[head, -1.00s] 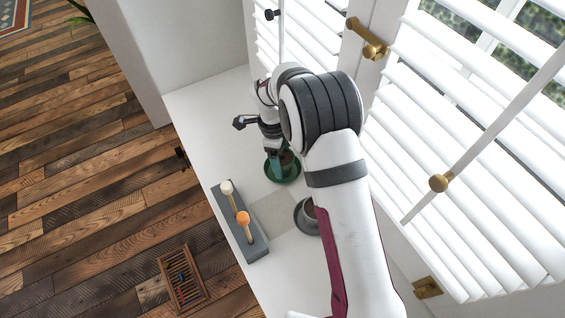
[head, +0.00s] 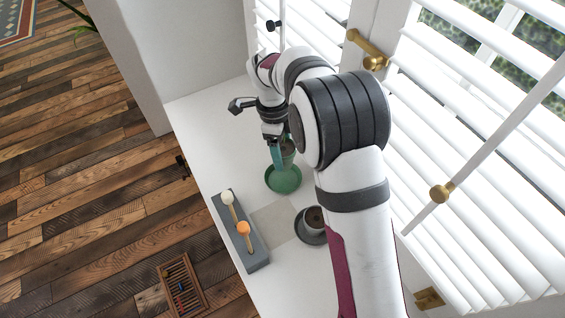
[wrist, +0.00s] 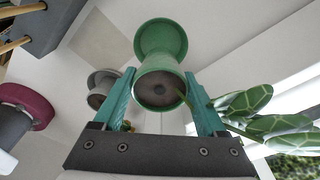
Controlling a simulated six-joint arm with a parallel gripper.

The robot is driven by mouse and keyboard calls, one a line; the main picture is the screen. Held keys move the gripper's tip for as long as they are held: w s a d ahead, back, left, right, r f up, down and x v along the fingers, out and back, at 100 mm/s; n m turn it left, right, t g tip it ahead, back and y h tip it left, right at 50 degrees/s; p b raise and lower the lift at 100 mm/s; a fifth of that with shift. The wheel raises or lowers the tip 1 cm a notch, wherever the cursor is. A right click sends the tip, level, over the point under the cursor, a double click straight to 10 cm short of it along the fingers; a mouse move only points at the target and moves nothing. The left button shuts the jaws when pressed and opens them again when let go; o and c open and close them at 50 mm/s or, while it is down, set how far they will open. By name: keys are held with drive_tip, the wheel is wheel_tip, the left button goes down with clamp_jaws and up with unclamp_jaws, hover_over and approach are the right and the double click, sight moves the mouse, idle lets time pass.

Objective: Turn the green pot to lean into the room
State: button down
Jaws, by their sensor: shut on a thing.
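The green pot (head: 289,152) is held by my gripper (head: 277,158), above and a little behind its green saucer (head: 284,181) on the white sill. In the wrist view the pot (wrist: 160,88) sits between the two teal fingers (wrist: 161,78), its soil facing the camera. A stem and patterned leaves (wrist: 262,122) extend to the right. The green saucer (wrist: 160,32) shows beyond the pot, its inside partly hidden. In the head view my arm hides part of the pot and the plant.
A dark grey pot (head: 315,218) stands on a grey saucer (head: 303,233), close to my arm. A grey block (head: 257,258) at the sill's front edge holds two sticks with white and orange ends. A pale grey patch (head: 272,222) is bare. White blinds (head: 460,170) line the right.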

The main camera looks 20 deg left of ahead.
drive_tip(key=shift+r, duration=2.6)
wheel_tip(320, 180, down, 9)
drive_tip(key=n, duration=0.3)
drive_tip(key=shift+f+n, duration=0.2)
drive_tip(key=shift+n, duration=0.2)
drive_tip(key=shift+f, duration=1.55)
unclamp_jaws()
drive_tip(key=shift+r, duration=0.1)
